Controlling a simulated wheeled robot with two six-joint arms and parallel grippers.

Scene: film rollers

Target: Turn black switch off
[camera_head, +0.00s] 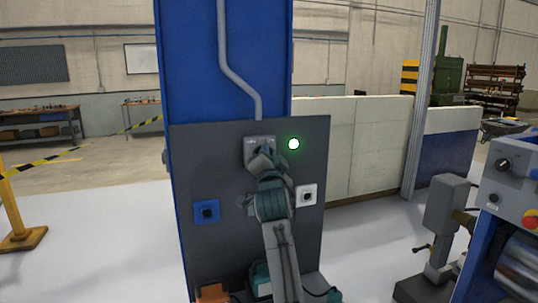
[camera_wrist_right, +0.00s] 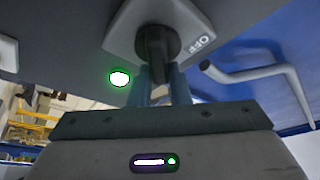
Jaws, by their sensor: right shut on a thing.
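The black switch (camera_wrist_right: 157,42) is a round black knob on a pale grey plate (camera_wrist_right: 118,30) marked OFF on its right side in the right wrist view. In the head view its plate (camera_head: 250,142) sits high on the dark grey panel (camera_head: 225,165), and my arm hides most of the knob. My right gripper (camera_head: 264,156) is at the knob. In the right wrist view its two fingers (camera_wrist_right: 162,85) are shut on the knob's grip from both sides. A round green light (camera_head: 293,144) beside the switch is lit. My left gripper is not in view.
A blue switch (camera_head: 207,211) is lower left on the panel and a white switch (camera_head: 307,195) lower right. A grey pipe (camera_head: 236,79) runs down the blue column to the switch plate.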

